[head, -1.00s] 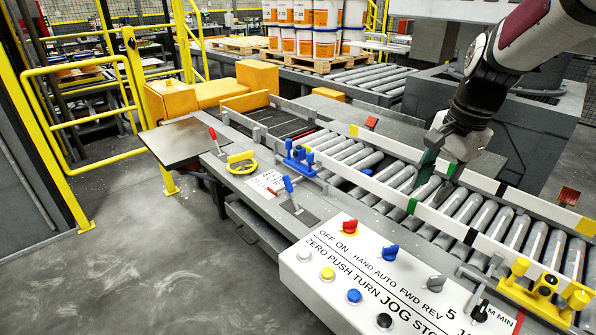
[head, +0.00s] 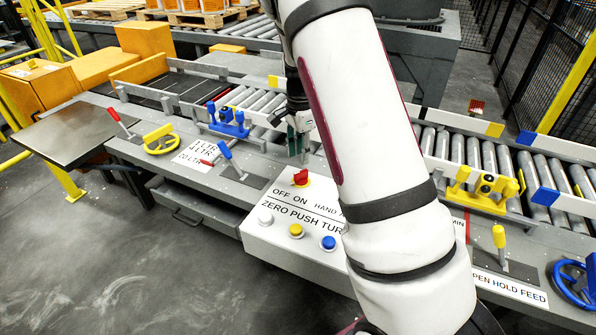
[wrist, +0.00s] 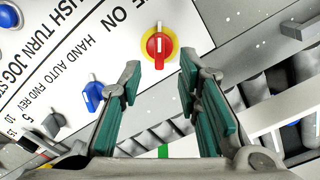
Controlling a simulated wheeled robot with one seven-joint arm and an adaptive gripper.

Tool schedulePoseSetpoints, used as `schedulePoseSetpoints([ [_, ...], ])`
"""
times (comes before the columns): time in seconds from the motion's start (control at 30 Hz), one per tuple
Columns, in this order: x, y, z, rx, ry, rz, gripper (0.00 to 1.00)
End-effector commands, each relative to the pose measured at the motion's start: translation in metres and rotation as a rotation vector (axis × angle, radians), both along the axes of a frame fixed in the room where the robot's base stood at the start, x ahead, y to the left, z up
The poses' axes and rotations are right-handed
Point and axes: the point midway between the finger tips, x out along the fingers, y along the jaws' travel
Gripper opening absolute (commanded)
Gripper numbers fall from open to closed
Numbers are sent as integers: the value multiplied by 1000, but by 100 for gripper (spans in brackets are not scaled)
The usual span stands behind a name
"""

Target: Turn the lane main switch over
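The lane main switch (head: 301,177) is a red knob on a yellow round base, above the OFF and ON lettering on the white control panel (head: 262,236). In the wrist view the red knob (wrist: 159,46) shows a pale line along its grip; I cannot tell which label it points to. My gripper (head: 299,148) is just above and behind the switch in the head view. In the wrist view my gripper (wrist: 160,75) is open and empty, its green-padded fingers spread to either side below the knob in the picture. The fingers appear apart from the knob.
A blue knob (wrist: 93,95) and a grey knob (wrist: 53,123) sit on the same panel. White, yellow and blue push buttons (head: 328,243) line its front. A blue-handled lever (head: 228,155) stands to the left. The roller conveyor (head: 490,155) and its rails run behind the panel.

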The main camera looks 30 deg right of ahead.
Motion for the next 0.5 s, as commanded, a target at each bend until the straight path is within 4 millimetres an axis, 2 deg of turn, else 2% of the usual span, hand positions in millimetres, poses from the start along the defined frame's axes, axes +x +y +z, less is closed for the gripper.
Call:
schedulePoseSetpoints([
  [0.03, -1, 0, -11, 0, 4, -1, 31],
  [0.2, -1, 0, -42, 0, 3, 1, 31],
  [0.33, -1, 0, -59, 0, 2, 0, 31],
  [0.5, 0, 0, -70, 0, 0, 1, 31],
])
